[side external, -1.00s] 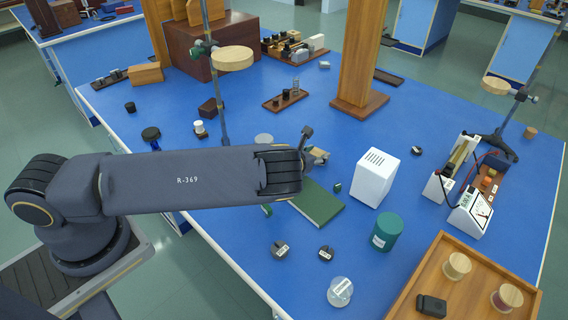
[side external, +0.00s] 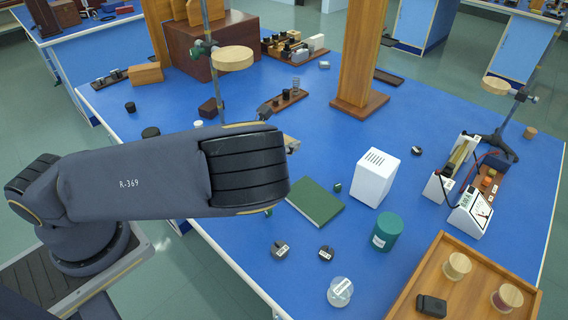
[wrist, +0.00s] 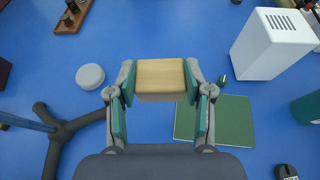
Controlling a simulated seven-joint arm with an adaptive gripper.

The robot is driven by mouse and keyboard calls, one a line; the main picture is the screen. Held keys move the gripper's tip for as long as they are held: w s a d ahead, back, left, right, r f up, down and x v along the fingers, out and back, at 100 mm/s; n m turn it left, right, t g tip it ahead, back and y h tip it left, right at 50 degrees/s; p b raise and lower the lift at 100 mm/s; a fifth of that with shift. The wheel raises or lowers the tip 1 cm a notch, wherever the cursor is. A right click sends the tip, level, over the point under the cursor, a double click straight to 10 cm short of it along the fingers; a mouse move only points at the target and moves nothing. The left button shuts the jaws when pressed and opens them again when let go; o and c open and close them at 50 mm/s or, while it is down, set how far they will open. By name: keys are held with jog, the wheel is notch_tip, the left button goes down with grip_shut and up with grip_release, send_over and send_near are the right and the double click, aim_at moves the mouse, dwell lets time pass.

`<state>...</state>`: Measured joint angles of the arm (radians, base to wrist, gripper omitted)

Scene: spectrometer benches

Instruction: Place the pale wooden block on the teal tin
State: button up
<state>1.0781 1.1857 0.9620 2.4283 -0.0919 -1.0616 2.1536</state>
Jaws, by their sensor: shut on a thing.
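The pale wooden block (wrist: 160,78) is between the two fingers of my gripper (wrist: 160,85) in the wrist view, with a finger pad against each side. The block is held above the blue bench.
A white vented box (side external: 375,178) stands just behind the tin. A green book (side external: 316,202) lies flat between my gripper and the tin. A wooden tray (side external: 415,283) is at front right. A stand's dark foot (wrist: 68,130) and a pale round disc (wrist: 90,77) are left of the block.

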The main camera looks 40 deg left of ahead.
jog(key=shift+s+d+f+m+h, duration=0.1)
jog(key=shift+s+f+m+h, duration=0.2)
jog(key=shift+h, duration=0.1)
jog(key=s+d+r+m+g+h, duration=0.1)
jog(key=s+d+r+m+h, duration=0.2)
jog(key=d, duration=0.5)
jog(key=s+d+r+m+g+h, duration=0.2)
jog(key=s+d+r+m+h, duration=0.15)
jog(key=d, duration=0.35)
jog(key=s+d+r+m+g+h, duration=0.1)
jog(key=s+d+r+m+h, duration=0.25)
jog(key=d, duration=0.45)
send_over(386, 222)
jog(key=shift+n, duration=0.3)
jog(key=f, duration=0.9)
jog(key=shift+s+a+f, duration=0.2)
jog(key=shift+s+f, duration=0.15)
jog(key=shift+w+d+f, duration=0.1)
jog(key=shift+w+f, duration=0.05)
jog(key=shift+f, duration=0.1)
jog(key=shift+w+d+f, duration=0.1)
jog(key=shift+w+f, duration=0.05)
jog(key=shift+f, duration=1.5)
jog(key=shift+f, duration=0.1)
